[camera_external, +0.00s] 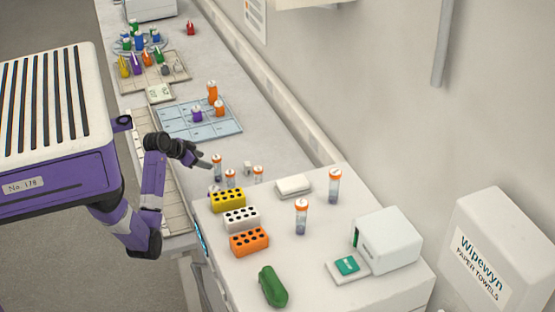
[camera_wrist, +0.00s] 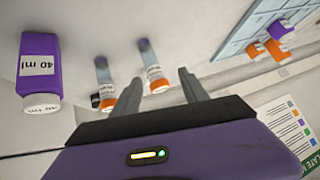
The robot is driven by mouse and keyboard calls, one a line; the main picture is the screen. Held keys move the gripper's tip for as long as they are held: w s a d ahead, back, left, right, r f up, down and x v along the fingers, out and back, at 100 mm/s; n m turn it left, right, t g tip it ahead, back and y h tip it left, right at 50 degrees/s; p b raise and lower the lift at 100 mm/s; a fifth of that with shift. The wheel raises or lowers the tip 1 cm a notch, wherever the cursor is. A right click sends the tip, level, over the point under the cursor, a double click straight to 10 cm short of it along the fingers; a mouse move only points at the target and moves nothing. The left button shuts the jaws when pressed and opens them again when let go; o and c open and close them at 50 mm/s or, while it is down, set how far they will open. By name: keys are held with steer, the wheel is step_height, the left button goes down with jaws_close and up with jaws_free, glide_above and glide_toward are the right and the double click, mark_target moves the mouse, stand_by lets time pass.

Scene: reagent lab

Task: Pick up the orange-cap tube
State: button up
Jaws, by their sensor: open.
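Several clear tubes with orange caps stand in the external view. One orange-cap tube (camera_external: 217,167) is right by my gripper (camera_external: 205,164); others are a second tube (camera_external: 230,178), a third (camera_external: 258,174), a fourth (camera_external: 302,217) and a tall one (camera_external: 334,186). In the wrist view my gripper (camera_wrist: 159,77) is open, with one orange-cap tube (camera_wrist: 153,70) showing between the fingertips. Another orange-cap tube (camera_wrist: 104,80) is just left of the left finger. Nothing is gripped. I cannot tell whether the fingers touch a tube.
Yellow (camera_external: 227,199), white (camera_external: 241,218) and orange (camera_external: 249,241) racks stand near the tubes. A blue grid mat (camera_external: 180,118) holds bottles. A white device (camera_external: 388,240) and green object (camera_external: 272,287) are at the right.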

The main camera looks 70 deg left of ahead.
mark_target(230, 178)
steer(key=w+d+m+h, duration=0.2)
steer(key=w+d+h, duration=0.15)
steer(key=d, duration=0.55)
steer(key=shift+t+h, duration=0.25)
steer(key=shift+t, duration=0.05)
steer(key=shift+p+x, duration=1.15)
steer(key=shift+x, duration=2.05)
steer(key=shift+s+a+f, duration=0.1)
jaws_close()
step_height(230, 178, up, 20)
steer(key=b, duration=0.2)
